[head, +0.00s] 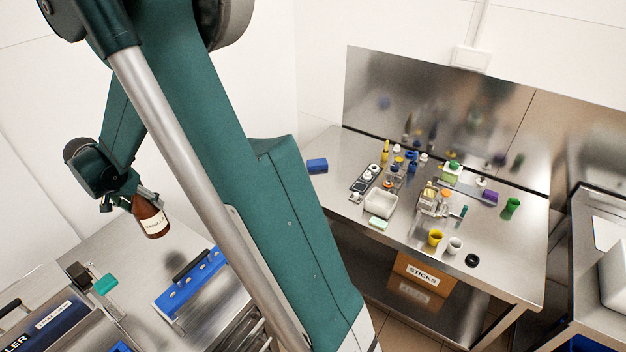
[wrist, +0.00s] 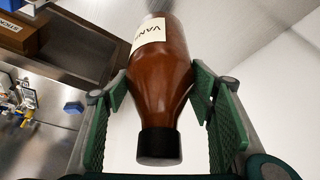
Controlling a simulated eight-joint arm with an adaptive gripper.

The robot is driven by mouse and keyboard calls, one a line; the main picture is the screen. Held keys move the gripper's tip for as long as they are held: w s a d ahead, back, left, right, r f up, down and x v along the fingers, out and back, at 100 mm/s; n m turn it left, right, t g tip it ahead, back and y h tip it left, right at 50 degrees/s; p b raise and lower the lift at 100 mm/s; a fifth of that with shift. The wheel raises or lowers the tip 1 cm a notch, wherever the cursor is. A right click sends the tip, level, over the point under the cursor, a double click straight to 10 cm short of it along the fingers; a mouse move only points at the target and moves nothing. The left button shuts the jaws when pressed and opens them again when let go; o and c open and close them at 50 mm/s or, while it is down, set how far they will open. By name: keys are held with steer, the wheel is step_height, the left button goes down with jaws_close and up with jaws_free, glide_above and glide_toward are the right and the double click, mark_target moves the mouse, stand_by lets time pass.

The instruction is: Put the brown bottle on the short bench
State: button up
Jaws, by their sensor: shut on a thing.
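The brown bottle (head: 150,219), with a white label, hangs slightly tilted from my gripper (head: 132,201) at the left of the head view. It is in the air above a steel surface (head: 118,238). In the wrist view the bottle (wrist: 160,78) lies between the two green finger pads of my gripper (wrist: 165,100), its black cap towards the camera and its label partly cut off. A steel bench (head: 505,265) with many small items stands right of my arm. Which surface is the short bench, I cannot tell.
A blue-fronted steel part with a black handle (head: 190,266) and a machine with a green knob (head: 105,284) are below the bottle. A blue block (head: 317,166) lies at the bench's left edge. Another steel bench (head: 597,205) is at far right. A STICKS box (head: 421,279) is under the middle bench.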

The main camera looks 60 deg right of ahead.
steer(key=s+d+f+m+g+b, duration=0.1)
steer(key=s+d+m, duration=0.15)
steer(key=d, duration=0.95)
steer(key=s+d+f+m+g+b, duration=0.1)
steer(key=s+d+f+m, duration=0.15)
steer(key=d, duration=1.05)
steer(key=s+d+f+m+g+b, duration=0.1)
steer(key=d+m, duration=0.2)
steer(key=d, duration=0.9)
steer(key=s+d+f+m+g+b, duration=0.1)
steer(key=s+d+f+m, duration=0.1)
steer(key=s+d, duration=1)
steer(key=s+d+f+m+g+b, duration=0.1)
steer(key=s+d+m, duration=0.4)
steer(key=s+d, duration=0.7)
steer(key=d+f, duration=0.1)
steer(key=d, duration=0.7)
steer(key=shift+f+m+g, duration=0.15)
steer(key=shift+m+g, duration=0.15)
steer(key=shift+d, duration=0.1)
steer(key=shift+f, duration=0.1)
step_height(320, 180, down, 6)
steer(key=shift+f, duration=0.15)
